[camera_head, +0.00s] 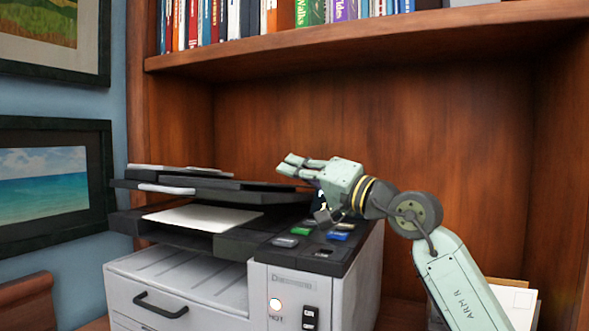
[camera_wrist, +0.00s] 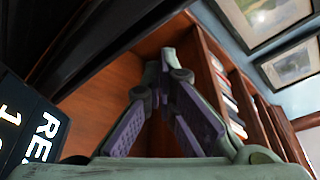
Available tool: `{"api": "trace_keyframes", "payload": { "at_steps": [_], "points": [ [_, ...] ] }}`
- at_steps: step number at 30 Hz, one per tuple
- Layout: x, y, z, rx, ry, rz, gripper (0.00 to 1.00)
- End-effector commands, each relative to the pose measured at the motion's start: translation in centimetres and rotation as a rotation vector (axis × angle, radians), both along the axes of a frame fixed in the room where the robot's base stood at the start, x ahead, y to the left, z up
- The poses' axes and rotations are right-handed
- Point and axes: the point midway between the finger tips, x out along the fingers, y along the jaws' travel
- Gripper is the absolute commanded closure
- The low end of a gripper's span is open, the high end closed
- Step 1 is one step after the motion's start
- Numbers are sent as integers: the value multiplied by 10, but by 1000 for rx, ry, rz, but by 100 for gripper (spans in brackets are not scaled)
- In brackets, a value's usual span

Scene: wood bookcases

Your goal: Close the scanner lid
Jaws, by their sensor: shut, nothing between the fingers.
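The scanner lid (camera_head: 235,185) is a dark, flat panel at the top left of the printer (camera_head: 345,290) in the head view. It lies nearly level, with a gap between it and the dark section below. My gripper (camera_head: 288,166) is at the lid's right end, its fingers pointing left at about the lid's height. I cannot tell whether they touch it. In the wrist view my gripper (camera_wrist: 167,58) has its purple-padded fingers meeting at the tips, with nothing between them. A dark panel, likely the lid's underside, fills the upper left there.
A white sheet (camera_head: 204,217) lies in the gap under the lid. The control panel (camera_head: 318,238) with coloured buttons is below my gripper. A shelf (camera_head: 370,37) with books runs overhead. Framed pictures (camera_head: 45,180) hang on the left wall. Papers (camera_head: 515,300) stand at the lower right.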

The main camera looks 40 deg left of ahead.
Motion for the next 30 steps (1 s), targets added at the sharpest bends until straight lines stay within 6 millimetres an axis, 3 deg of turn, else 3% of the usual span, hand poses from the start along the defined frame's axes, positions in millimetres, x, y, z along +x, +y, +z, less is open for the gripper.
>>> {"api": "trace_keyframes", "payload": {
  "at_steps": [11,24,30],
  "points": [
    [0,0,4,0,-1,0,100],
    [-1,0,79,1,-2,-1,100],
    [0,0,98,0,1,0,100]
  ]
}}
